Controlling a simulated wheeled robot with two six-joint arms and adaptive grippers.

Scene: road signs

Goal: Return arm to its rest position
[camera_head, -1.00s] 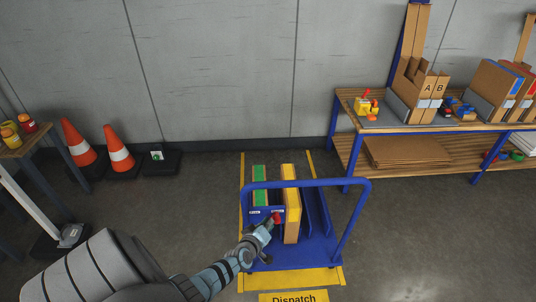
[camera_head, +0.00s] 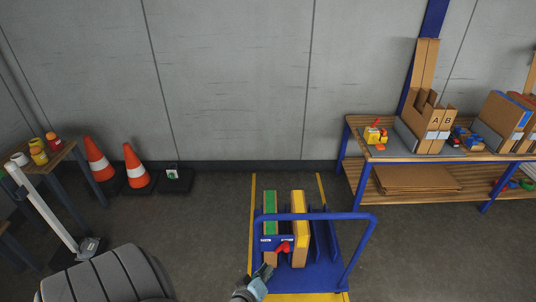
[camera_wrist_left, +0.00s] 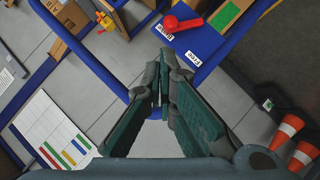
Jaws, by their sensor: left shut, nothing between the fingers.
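My left gripper (camera_head: 262,272) is at the bottom of the head view, at the near edge of a blue cart (camera_head: 357,250). Its fingers (camera_wrist_left: 165,85) are together and empty in the left wrist view. The arm comes in from the lower left. A red object (camera_head: 284,247) is on the cart beyond the gripper, apart from it; it also shows in the left wrist view (camera_wrist_left: 184,23). A green-faced panel (camera_head: 270,212) and a yellow-edged panel (camera_head: 299,225) stand upright in the cart's slots. My right gripper is not in view.
The cart stands inside yellow floor lines (camera_head: 252,195). Two orange cones (camera_head: 137,166) and a small table (camera_head: 40,160) are at left. A workbench (camera_head: 395,152) with boxes and small items is at right. The grey floor between is clear.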

